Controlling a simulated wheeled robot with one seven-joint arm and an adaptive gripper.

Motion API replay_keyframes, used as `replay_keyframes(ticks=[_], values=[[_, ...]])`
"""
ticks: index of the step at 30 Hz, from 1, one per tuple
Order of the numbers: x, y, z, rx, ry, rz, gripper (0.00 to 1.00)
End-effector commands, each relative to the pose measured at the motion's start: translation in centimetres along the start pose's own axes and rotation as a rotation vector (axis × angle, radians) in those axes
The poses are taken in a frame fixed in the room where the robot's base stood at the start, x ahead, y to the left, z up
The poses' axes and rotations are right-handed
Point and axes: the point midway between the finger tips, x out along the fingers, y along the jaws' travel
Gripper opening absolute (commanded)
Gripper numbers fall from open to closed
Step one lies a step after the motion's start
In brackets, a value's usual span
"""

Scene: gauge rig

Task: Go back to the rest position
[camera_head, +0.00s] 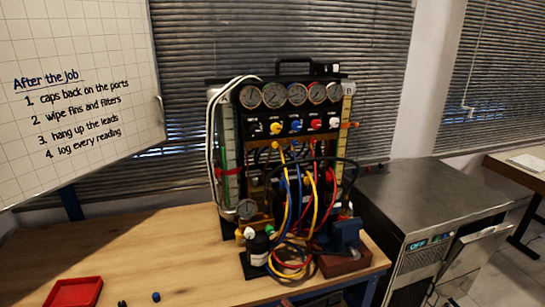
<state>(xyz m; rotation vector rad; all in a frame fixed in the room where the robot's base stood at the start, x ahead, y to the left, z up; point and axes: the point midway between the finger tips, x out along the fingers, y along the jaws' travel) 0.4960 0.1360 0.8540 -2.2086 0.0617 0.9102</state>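My gripper and arm do not show clearly in the head view, so its state cannot be seen. The gauge rig (292,124) stands upright on the wooden bench (150,250), with a row of several round gauges along its top. Red, blue and yellow hoses (287,200) hang down its front and coil on the bench.
A red tray (75,292) and a small blue cap (156,297) lie at the bench's front left. A blue vise (346,236) stands at the right end. A metal cabinet (425,190) is to the right, a whiteboard (80,60) at left. The bench's left middle is clear.

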Motion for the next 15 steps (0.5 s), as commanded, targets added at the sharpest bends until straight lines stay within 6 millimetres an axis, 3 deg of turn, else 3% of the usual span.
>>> replay_keyframes(ticks=[8, 15], values=[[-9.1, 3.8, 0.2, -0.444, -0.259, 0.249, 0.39], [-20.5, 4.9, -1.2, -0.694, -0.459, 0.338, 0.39]])
